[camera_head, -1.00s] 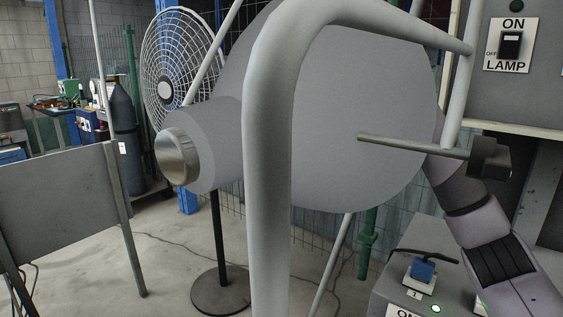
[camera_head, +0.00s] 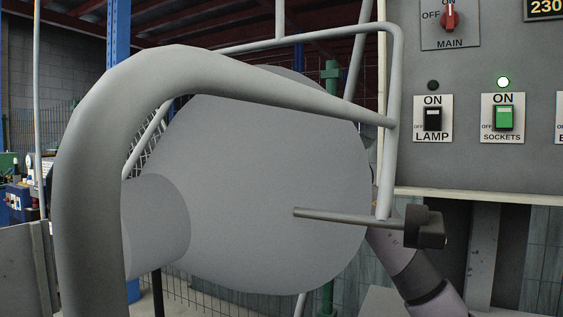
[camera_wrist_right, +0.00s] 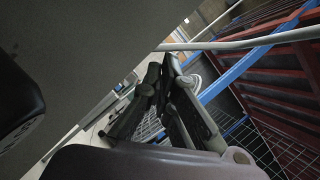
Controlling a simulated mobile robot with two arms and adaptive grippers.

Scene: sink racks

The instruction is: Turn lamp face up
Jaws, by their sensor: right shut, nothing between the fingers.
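The lamp (camera_head: 255,190) fills the middle of the head view as a big, smooth grey round housing with a short cylinder (camera_head: 155,225) at its left. A thick grey tube frame (camera_head: 85,190) bends over it, and a thin rod ends in a dark block (camera_head: 425,227) at its right. No lit face shows. My right arm comes up from the lower right, and its gripper is hidden behind the lamp there. In the right wrist view my right gripper (camera_wrist_right: 160,68) is shut and empty, near a large grey surface I cannot identify. My left gripper is out of view.
A grey panel (camera_head: 470,160) at the right carries a red MAIN switch (camera_head: 450,18), a black LAMP switch (camera_head: 433,119) with a dark indicator, and a green SOCKETS switch (camera_head: 504,118) with a lit one. Wire mesh and tiled wall stand behind the lamp.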

